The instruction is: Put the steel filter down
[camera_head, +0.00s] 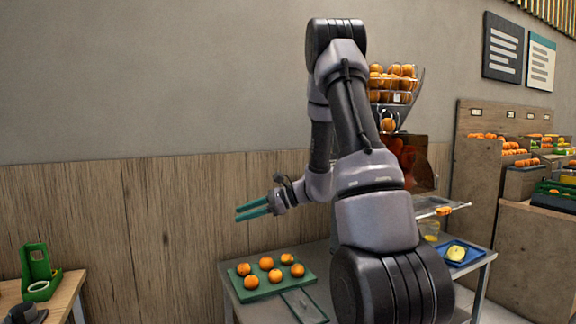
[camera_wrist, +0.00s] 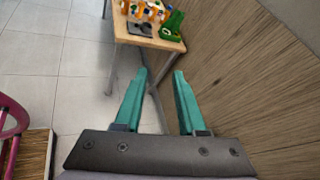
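My gripper (camera_head: 250,210) is held in the air to the left of the juicer, above and behind the green board. Its teal fingers point left. In the wrist view my gripper (camera_wrist: 158,103) is open, with a clear gap and nothing between the fingers. A dark grey round object (camera_head: 25,313) is cut off at the lower left on the wooden side table (camera_head: 70,290). It may be the steel filter, but I cannot tell. No other object is clearly recognisable as the filter.
A green holder (camera_head: 38,272) stands on the side table; it also shows in the wrist view (camera_wrist: 172,26). Several oranges lie on the green board (camera_head: 258,293) on the metal table. The juicer (camera_head: 412,150) is partly hidden behind my arm. A blue tray (camera_head: 477,256) holds yellow fruit.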

